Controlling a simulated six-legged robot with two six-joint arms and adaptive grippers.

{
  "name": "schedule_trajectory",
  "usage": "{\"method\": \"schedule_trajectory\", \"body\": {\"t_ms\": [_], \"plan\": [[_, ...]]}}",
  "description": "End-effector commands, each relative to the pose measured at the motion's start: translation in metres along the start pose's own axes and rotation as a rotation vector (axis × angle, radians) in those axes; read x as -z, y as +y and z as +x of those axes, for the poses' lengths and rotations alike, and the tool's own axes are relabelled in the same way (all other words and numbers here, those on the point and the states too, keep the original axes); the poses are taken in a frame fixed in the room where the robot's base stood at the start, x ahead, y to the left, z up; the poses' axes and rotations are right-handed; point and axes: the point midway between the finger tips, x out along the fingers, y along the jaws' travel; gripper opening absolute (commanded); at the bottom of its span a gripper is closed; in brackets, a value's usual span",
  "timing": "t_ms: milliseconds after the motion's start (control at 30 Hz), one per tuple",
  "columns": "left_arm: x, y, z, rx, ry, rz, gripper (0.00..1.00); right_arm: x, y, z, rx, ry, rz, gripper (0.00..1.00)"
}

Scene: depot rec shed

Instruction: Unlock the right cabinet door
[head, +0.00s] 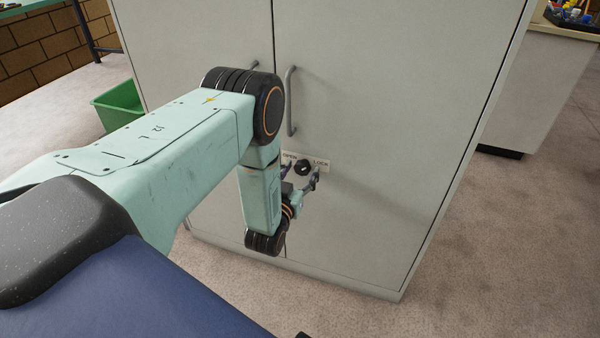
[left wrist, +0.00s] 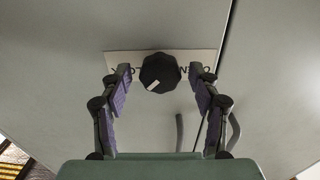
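The right cabinet door (head: 385,110) is shut. Its black lock knob (head: 303,167) sits on a white plate (head: 322,164) lettered OPEN on the left and LOCK on the right. In the left wrist view, turned upside down, the knob (left wrist: 160,72) has a white mark at its lower edge, slightly left of centre. My left gripper (head: 301,180) is at the knob. In the wrist view its purple-padded fingers (left wrist: 160,76) are spread either side of the knob, with a gap on each side. Whether the tips reach past its face is unclear. My right gripper is not in view.
The right door's bar handle (head: 290,102) stands just above the plate. The left door (head: 195,40) is shut, its handle (head: 254,66) partly behind my arm. A green bin (head: 120,105) stands left of the cabinet. Carpet is clear to the right.

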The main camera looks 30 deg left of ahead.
Motion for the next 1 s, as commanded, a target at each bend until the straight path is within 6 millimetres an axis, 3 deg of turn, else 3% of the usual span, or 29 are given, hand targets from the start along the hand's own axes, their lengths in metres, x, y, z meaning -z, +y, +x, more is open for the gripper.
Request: {"method": "schedule_trajectory", "body": {"t_ms": [667, 1000], "plan": [[-0.0002, -0.0006, -0.0004, 0.001, 0.0, 0.0, 0.02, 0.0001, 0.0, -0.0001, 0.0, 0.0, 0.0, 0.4], [-0.0001, -0.0005, -0.0004, 0.001, 0.0, -0.004, 0.0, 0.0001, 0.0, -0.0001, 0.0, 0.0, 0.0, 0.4]]}}
